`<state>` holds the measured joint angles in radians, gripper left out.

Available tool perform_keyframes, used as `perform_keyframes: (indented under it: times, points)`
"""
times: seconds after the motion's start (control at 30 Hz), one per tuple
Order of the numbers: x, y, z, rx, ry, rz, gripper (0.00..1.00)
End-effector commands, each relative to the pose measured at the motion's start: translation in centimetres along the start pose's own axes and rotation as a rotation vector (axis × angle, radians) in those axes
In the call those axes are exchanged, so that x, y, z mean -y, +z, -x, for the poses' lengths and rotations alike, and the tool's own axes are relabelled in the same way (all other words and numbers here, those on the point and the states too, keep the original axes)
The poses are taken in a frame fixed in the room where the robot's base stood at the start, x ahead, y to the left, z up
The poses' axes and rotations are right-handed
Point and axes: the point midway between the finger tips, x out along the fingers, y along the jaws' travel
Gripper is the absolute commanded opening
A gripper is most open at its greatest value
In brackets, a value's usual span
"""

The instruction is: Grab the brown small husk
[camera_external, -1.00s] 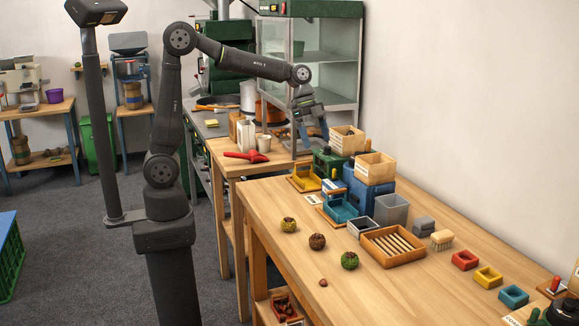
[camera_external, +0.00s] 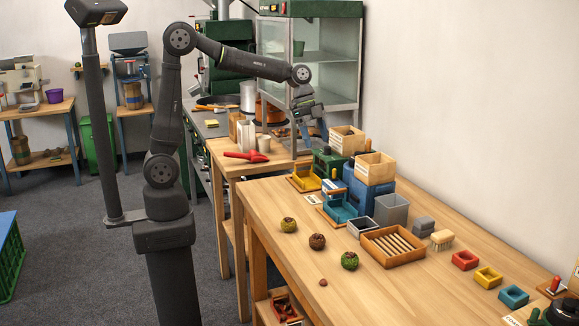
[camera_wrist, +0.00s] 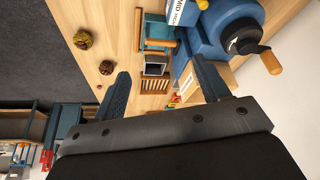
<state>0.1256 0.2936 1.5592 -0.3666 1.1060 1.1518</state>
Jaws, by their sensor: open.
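The brown small husk (camera_external: 317,241) is a round brown ball on the near left part of the long wooden table. It sits between a yellow-green husk (camera_external: 288,225) and a green husk (camera_external: 349,261). In the wrist view, a brown ball (camera_wrist: 106,67) lies left of my fingers, below a yellowish husk (camera_wrist: 83,40). My gripper (camera_external: 311,130) is open, with nothing between its fingers. It is well above and behind the husks, near the stacked boxes at the table's far end. Its two spread fingers (camera_wrist: 162,72) show in the wrist view.
A wooden slatted tray (camera_external: 393,246) and a grey bin (camera_external: 391,210) stand right of the husks. Blue machine (camera_external: 365,190) with a wooden box on top stands behind. The table around the husks is clear.

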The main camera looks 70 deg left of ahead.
Motion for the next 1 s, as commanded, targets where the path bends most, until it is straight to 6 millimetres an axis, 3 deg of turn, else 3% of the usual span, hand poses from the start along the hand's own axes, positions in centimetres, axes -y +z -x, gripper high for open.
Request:
perform_keyframes:
  times: [0.27, 0.37, 0.5, 0.7, 0.8, 1.0]
  points:
    - [-1.0, -1.0, -0.8, -0.001, 0.018, -0.041, 0.68]
    - [-3.5, -3.2, -2.5, -0.005, 0.060, -0.136, 0.68]
    - [-8.6, -6.8, -5.5, -0.014, 0.137, -0.318, 0.68]
    - [-14.7, -10.0, -8.4, -0.028, 0.221, -0.515, 0.68]
    - [-16.3, -10.6, -9.0, -0.031, 0.241, -0.562, 0.68]
    - [-17.3, -10.6, -11.5, -0.031, 0.251, -0.579, 0.68]
